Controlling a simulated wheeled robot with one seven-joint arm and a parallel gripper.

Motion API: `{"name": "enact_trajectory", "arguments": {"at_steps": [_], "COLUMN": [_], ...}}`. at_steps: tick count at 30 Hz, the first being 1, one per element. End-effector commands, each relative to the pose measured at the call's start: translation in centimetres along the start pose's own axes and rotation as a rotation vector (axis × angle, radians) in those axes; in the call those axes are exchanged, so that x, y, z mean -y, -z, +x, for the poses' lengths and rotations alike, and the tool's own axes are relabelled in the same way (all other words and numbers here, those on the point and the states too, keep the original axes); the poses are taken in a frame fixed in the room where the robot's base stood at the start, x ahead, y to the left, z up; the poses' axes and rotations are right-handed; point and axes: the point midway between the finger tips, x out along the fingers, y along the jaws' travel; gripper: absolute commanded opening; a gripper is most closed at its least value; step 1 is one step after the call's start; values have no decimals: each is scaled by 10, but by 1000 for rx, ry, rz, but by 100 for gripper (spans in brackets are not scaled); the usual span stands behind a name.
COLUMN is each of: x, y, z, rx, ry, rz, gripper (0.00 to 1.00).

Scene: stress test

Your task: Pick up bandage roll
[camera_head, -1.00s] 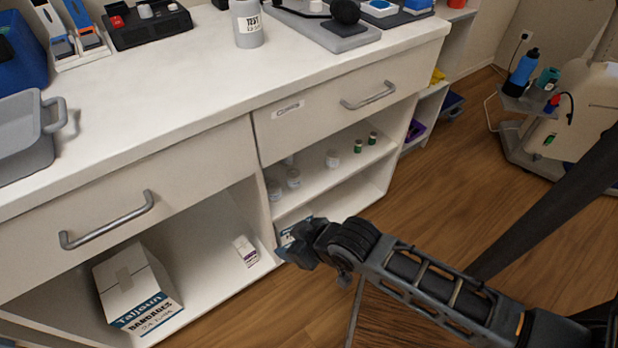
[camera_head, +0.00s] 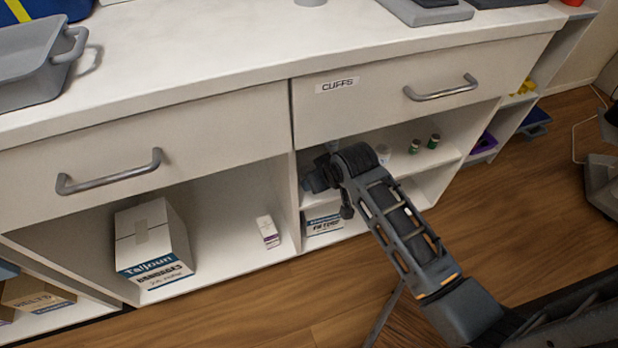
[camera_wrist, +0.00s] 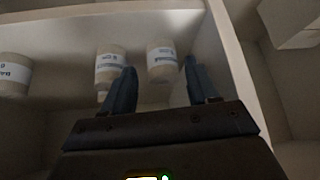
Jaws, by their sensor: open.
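My gripper (camera_head: 316,178) is at the open shelf under the right-hand drawer, partly hidden by my own wrist. In the wrist view, my gripper (camera_wrist: 161,64) is open, with its two fingers apart and nothing held. A cream cylinder with a white label (camera_wrist: 161,58) shows between and beyond the fingertips. A second labelled cylinder (camera_wrist: 110,66) is just left of it, partly behind the left finger. A third labelled cylinder (camera_wrist: 14,74) is at the far left. The labels are too blurred to tell which, if any, is the bandage roll.
A shelf side panel (camera_wrist: 232,70) stands close right of the fingers. The drawer labelled CUFFS (camera_head: 390,100) overhangs the shelf. A bandages box (camera_head: 150,240) and a small white box (camera_head: 268,231) are in the left compartment.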

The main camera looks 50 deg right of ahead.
Motion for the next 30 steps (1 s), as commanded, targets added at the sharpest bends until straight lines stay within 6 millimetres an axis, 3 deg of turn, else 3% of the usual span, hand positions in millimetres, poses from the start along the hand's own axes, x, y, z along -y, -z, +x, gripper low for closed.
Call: {"name": "enact_trajectory", "arguments": {"at_steps": [9, 18, 27, 30], "x": [0, 0, 0, 0], "y": [20, 17, 18, 18], "z": [13, 58, 61, 61], "rx": [-3, 1, 0, 0], "ry": [0, 0, 0, 0], "rz": [0, 0, -1, -1], "gripper": [59, 59, 59, 52]}}
